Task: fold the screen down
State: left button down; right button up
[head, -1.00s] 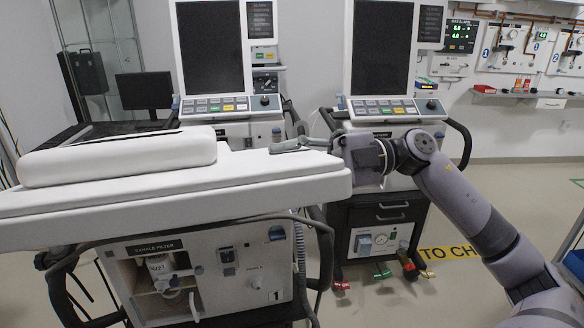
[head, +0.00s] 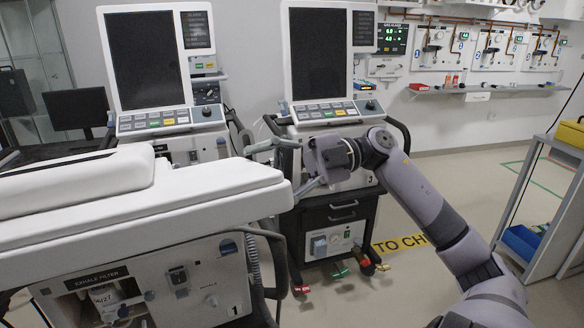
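Two ventilators stand upright at the back, each with a dark screen raised above its key panel: a left screen (head: 148,60) and a right screen (head: 318,52). A nearer ventilator marked 1 (head: 150,287) carries a broad white top (head: 190,200), with a raised white slab (head: 75,183) on it. I cannot tell whether this is its folded screen. My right gripper (head: 272,168) is open, with its fingers spread and nothing visible between them. It is just beyond the right end of the white top, in front of the ventilator marked 3. My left gripper is not in view.
A shelf cart (head: 545,215) with a blue bin (head: 522,242) stands at the right. Gas fittings and a wall shelf (head: 490,89) line the back wall. Hoses hang beside the near ventilator. The floor (head: 455,185) between cart and ventilators is largely clear.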

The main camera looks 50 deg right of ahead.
jog(key=v, duration=0.6)
jog(key=shift+d, duration=0.2)
